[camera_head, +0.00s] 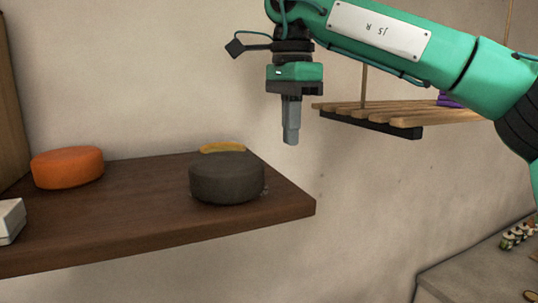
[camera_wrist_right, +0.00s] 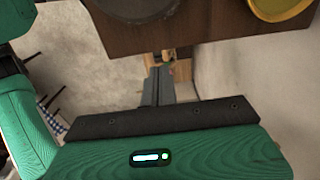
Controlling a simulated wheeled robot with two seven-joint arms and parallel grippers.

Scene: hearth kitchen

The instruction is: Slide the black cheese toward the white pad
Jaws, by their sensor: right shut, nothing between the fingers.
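The black cheese (camera_head: 227,180), a dark round wheel, sits near the right end of the brown wooden shelf (camera_head: 130,220). Part of it shows at the top of the right wrist view (camera_wrist_right: 138,8). My right gripper (camera_head: 291,140) is shut and empty, pointing down, to the right of the cheese and higher in the picture, apart from it. Its closed fingers also show in the wrist view (camera_wrist_right: 158,75). A white block-like thing (camera_head: 10,222) is cut off by the left picture edge; I cannot tell whether it is the white pad. My left gripper is out of view.
An orange cheese wheel (camera_head: 67,168) sits at the shelf's left back. A yellow piece (camera_head: 222,147) lies behind the black cheese and shows in the wrist view (camera_wrist_right: 282,8). The shelf between the orange and black wheels is bare. A slatted rack (camera_head: 390,114) hangs at right.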

